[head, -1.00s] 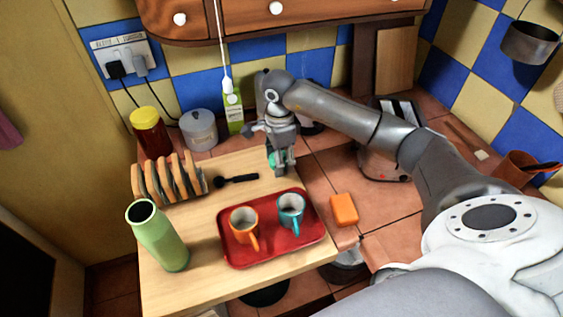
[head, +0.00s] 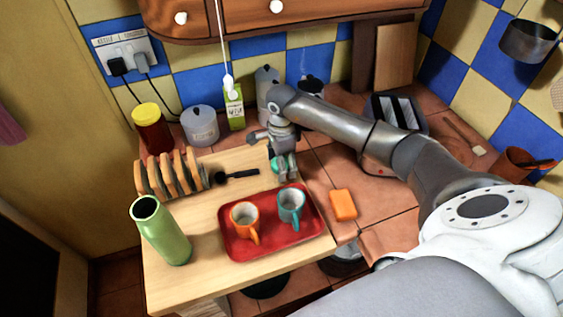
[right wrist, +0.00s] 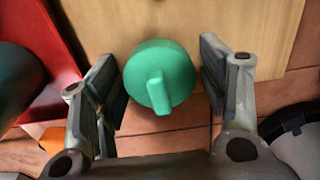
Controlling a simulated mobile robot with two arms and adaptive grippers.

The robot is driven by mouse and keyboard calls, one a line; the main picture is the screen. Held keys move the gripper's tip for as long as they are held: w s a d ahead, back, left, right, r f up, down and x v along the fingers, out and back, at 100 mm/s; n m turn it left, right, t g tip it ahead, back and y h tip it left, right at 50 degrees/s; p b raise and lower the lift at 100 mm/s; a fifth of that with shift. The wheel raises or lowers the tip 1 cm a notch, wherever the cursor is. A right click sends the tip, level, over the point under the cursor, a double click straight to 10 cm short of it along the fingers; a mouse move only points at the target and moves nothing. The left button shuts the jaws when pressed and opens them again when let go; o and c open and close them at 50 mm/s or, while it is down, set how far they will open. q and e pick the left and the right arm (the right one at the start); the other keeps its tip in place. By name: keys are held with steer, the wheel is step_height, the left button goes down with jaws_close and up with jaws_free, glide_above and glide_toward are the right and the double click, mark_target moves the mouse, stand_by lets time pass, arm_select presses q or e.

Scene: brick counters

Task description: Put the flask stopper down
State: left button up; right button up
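The green flask stopper (right wrist: 160,77), a round disc with a raised grip bar, lies at the edge of the wooden board. In the head view it shows as a small green patch (head: 275,166), partly hidden by my right gripper (head: 285,172). In the right wrist view my right gripper (right wrist: 163,85) has its fingers on either side of the stopper, with narrow gaps, so it looks open. The tall green flask (head: 161,232) stands open-topped at the board's left front. My left gripper is not in view.
The red tray (head: 270,243) with an orange mug (head: 243,220) and a teal mug (head: 290,206) is just in front of the gripper. A black utensil (head: 237,175) and a toast rack (head: 170,175) are to its left. An orange block (head: 343,204) lies right.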

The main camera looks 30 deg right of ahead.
steer(key=shift+r, duration=0.1)
steer(key=shift+r+p, duration=0.2)
steer(key=shift+p, duration=0.1)
step_height(320, 180, up, 11)
steer(key=b, duration=0.3)
steer(key=shift+f+b, duration=0.2)
steer(key=shift+b, duration=0.1)
steer(key=shift+r, duration=0.6)
